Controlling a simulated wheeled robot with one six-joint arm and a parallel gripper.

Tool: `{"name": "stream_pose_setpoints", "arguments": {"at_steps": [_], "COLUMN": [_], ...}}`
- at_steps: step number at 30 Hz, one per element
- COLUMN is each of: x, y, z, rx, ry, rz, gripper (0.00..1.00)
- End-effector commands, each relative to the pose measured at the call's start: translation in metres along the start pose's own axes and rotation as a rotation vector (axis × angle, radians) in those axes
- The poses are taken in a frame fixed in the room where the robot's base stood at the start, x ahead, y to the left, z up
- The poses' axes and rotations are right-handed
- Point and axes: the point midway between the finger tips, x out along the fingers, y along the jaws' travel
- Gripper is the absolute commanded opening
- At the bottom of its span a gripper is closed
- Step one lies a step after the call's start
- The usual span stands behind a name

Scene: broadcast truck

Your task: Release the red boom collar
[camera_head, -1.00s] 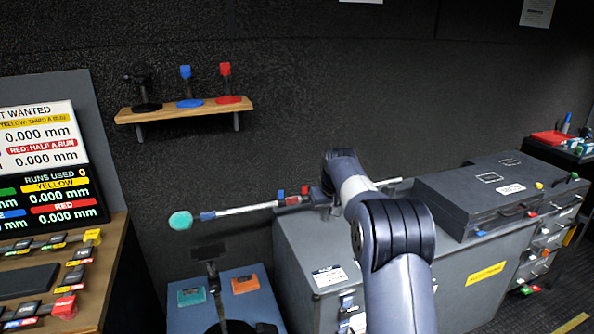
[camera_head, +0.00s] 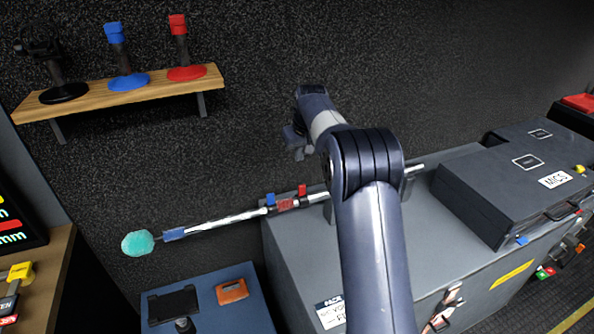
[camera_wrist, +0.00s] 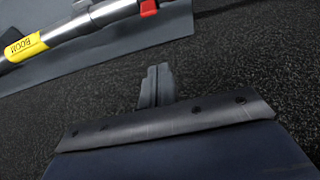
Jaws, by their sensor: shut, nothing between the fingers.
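The boom is a pale pole (camera_head: 235,218) with a teal foam tip (camera_head: 138,243). It slants over the grey cabinet's left end. The red boom collar shows as an upright red tab (camera_head: 301,190) on the pole, beside a red patterned band (camera_head: 285,204) and a blue tab (camera_head: 271,199). In the wrist view, a red piece (camera_wrist: 148,7) on the pole and a yellow BOOM label (camera_wrist: 25,47) show at the upper left. My gripper (camera_head: 297,150) is above and behind the collar, apart from it. Its fingers (camera_wrist: 155,75) are shut and empty.
A wall shelf (camera_head: 120,95) with black, blue and red stands is at the upper left. A dark MICS case (camera_head: 490,205) lies on the cabinet (camera_head: 300,265). A blue box (camera_head: 190,295) stands below the boom. Wall space left of my gripper is clear.

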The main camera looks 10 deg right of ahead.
Motion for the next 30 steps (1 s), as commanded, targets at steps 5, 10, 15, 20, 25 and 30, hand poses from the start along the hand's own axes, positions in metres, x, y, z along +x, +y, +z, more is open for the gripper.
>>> {"name": "stream_pose_setpoints", "arguments": {"at_steps": [5,10,15,20,25,30], "x": [0.0,0.0,0.005,0.028,0.064,0.098], "y": [0.0,0.0,0.0,0.0,0.0,0.0], "z": [0.0,0.0,0.0,0.001,0.0,0.0], "rx": [0.0,0.0,0.0,0.0,0.0,0.0], "ry": [0.0,0.0,-0.002,-0.005,-0.005,-0.004], "rz": [0.0,0.0,0.0,-0.001,-0.001,-0.001], "gripper": [0.0,0.0,0.0,0.0,0.0,0.0]}}
